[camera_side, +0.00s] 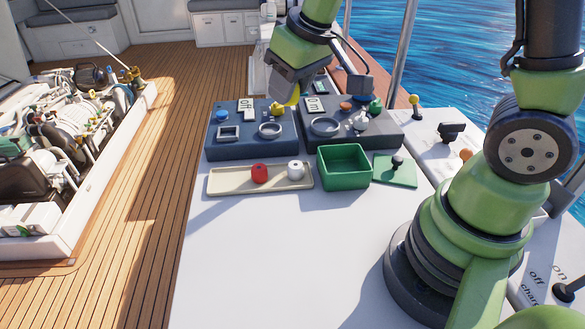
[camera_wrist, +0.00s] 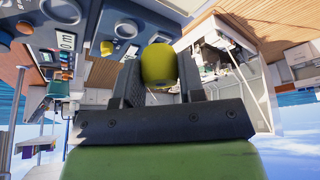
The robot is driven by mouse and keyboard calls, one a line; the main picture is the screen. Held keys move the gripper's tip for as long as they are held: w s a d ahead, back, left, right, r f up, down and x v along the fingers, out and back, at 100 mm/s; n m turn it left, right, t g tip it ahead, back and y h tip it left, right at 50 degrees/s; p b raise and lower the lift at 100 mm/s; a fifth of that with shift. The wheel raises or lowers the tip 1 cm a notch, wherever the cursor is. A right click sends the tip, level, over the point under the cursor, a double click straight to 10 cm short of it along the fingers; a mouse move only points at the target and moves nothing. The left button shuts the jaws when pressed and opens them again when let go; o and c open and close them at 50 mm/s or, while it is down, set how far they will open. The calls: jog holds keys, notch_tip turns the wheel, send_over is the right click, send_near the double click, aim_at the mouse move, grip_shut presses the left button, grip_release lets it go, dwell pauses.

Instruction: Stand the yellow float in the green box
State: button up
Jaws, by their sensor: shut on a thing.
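The yellow float (camera_wrist: 158,66) is held between the two dark fingers of my gripper (camera_wrist: 160,78) in the wrist view. In the side view only a yellow edge of the float (camera_side: 293,97) shows beside a grey finger; the rest is hidden. My gripper (camera_side: 288,92) is above the back of the dark blue control panel, behind and to the left of the green box. The green box (camera_side: 345,184) is open-topped, stands on the white surface, and looks empty. The float is clear of the box.
Two control panels (camera_side: 240,151) with knobs and rings stand behind. The front surface is clear.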

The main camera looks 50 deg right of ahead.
jog(key=m, duration=0.2)
jog(key=d+f+m+h, duration=0.1)
jog(key=m, duration=0.1)
jog(key=shift+s+d+f+g+h, duration=0.15)
jog(key=shift+d+g+h, duration=0.05)
jog(key=shift+g+h, duration=0.1)
jog(key=d+f+m+h, duration=0.1)
jog(key=m+h, duration=0.1)
jog(key=m, duration=0.3)
jog(key=m+g+y, duration=0.6)
jog(key=m+g, duration=0.2)
jog(key=m, duration=2.6)
send_over(345, 169)
jog(key=s+a, duration=0.1)
jog(key=a, duration=0.2)
notch_tip(345, 169, down, 8)
jog(key=f, duration=0.9)
jog(key=shift+s+f, duration=0.2)
jog(key=shift+f, duration=0.2)
jog(key=shift+c, duration=0.6)
jog(key=shift+f, duration=0.25)
